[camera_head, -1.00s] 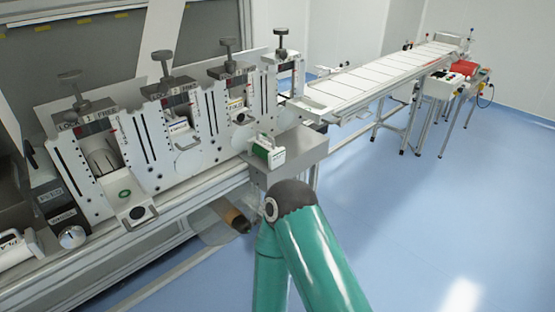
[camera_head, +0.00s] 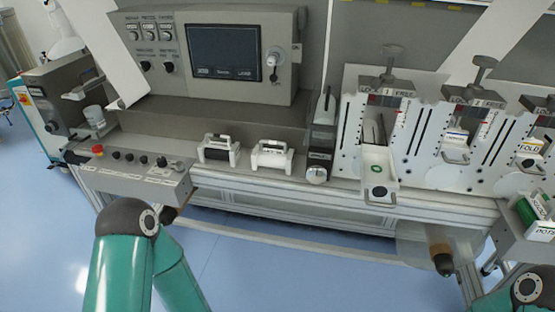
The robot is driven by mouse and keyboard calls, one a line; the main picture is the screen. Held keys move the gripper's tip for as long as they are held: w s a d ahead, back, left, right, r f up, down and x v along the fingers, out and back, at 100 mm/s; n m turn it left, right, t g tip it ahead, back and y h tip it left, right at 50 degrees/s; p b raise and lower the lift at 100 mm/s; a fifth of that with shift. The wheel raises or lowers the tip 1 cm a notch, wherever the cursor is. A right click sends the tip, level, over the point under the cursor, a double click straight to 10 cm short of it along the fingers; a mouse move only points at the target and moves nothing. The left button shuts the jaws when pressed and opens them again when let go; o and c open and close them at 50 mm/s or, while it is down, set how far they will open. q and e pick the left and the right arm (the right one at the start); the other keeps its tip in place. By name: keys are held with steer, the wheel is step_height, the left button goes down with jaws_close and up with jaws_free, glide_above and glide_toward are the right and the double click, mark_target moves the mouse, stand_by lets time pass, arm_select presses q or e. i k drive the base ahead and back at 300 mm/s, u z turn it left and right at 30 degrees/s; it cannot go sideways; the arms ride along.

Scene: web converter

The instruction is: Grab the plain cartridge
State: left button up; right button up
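Two white cartridges with handles stand side by side on the machine's front ledge. The left one (camera_head: 219,150) shows a dark roll under its handle. The right one (camera_head: 272,157) looks mostly white, with little dark showing, and could be the plain cartridge; I cannot tell for sure. A green and white cartridge (camera_head: 537,216) with lettering sits on a grey block at the right edge.
A control panel with a screen (camera_head: 224,51) stands behind the ledge. A button box (camera_head: 135,178) with a red button is at left. A black unit with a silver knob (camera_head: 316,174) and an extended white drawer (camera_head: 378,183) are right of the cartridges. Blue floor (camera_head: 290,262) is open in front.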

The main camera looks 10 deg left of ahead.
mark_target(261, 157)
steer(key=k, duration=0.6)
steer(key=u, duration=0.45)
steer(key=i, duration=1.3)
steer(key=u, duration=0.6)
